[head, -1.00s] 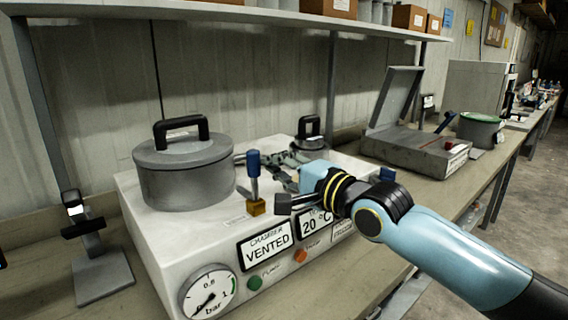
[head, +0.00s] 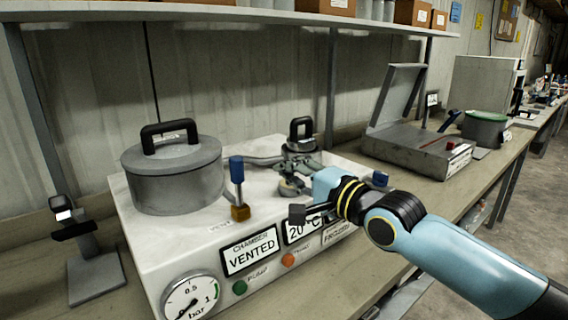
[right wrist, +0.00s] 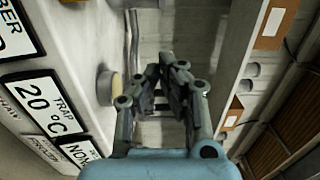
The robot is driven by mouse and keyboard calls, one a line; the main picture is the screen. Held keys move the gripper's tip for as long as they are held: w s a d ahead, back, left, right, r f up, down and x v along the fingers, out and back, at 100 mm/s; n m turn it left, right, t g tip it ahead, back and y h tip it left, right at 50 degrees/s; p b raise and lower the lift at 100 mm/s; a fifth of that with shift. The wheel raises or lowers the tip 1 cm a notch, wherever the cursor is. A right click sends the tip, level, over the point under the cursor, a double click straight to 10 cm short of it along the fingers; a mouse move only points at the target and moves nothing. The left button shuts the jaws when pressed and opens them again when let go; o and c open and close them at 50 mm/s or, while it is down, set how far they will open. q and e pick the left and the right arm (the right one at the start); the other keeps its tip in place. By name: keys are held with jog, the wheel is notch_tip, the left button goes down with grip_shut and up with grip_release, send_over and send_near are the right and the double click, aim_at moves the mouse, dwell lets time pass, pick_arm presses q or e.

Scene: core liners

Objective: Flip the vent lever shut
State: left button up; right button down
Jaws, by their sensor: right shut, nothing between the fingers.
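The vent lever (head: 237,172) has a blue grip on a metal stem and stands upright from a brass block (head: 240,212) on the white cabinet (head: 150,235). A partly readable VENT label lies beside it. The front display reads CHAMBER VENTED. My right gripper (head: 290,168) is right of the lever, apart from it, near the small lidded pot. Its fingers are shut and empty in the right wrist view (right wrist: 165,78). The lever's grip does not show in that view. My left gripper is not in view.
A large lidded chamber (head: 173,178) stands left of the lever. A small lidded pot (head: 302,145) with pipes is behind my gripper. Another blue-tipped part (head: 380,178) shows just behind my right arm. An open grey case (head: 415,150) stands farther right.

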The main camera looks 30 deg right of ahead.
pick_arm(q)
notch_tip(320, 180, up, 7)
jog(key=p, duration=0.6)
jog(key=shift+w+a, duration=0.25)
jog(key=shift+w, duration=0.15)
pick_arm(e)
jog(key=s, duration=0.8)
jog(key=shift+s+r, duration=0.15)
